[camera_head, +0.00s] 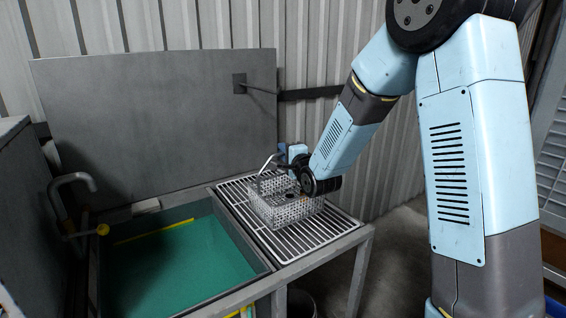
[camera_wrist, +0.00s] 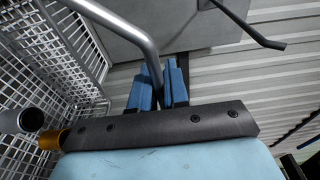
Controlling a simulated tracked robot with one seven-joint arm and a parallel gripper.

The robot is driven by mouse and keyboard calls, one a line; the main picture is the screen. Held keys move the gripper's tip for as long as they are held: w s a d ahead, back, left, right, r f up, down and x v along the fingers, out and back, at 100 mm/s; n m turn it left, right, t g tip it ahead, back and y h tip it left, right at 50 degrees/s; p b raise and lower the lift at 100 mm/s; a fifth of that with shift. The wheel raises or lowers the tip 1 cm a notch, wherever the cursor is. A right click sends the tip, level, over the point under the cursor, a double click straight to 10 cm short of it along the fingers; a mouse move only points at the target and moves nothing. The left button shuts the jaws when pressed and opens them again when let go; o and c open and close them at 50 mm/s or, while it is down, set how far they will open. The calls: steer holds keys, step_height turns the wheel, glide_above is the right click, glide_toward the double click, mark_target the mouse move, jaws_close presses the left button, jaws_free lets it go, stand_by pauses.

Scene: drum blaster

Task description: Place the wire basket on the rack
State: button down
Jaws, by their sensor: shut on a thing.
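The wire basket (camera_head: 275,212) is a silver mesh box with a raised tube handle. In the head view it appears upright over the slatted metal rack (camera_head: 297,244); whether its bottom touches the slats cannot be told. My gripper (camera_head: 293,158) is at the basket's far side, partly hidden by my forearm. In the wrist view the blue fingers of my gripper (camera_wrist: 158,86) are closed around the grey tube handle. The mesh wall of the basket (camera_wrist: 52,62) fills the left of that view. The basket's contents are unclear.
A basin of green liquid (camera_head: 180,265) lies left of the rack, with a bent pipe (camera_head: 75,182) at its left edge. A grey raised lid (camera_head: 160,125) stands behind. Bare rack slats show in front of and right of the basket.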

steer(key=f, duration=0.3)
steer(key=shift+w+f, duration=0.2)
steer(key=shift+f, duration=0.05)
steer(key=c, duration=1.1)
jaws_free()
steer(key=v, duration=1.2)
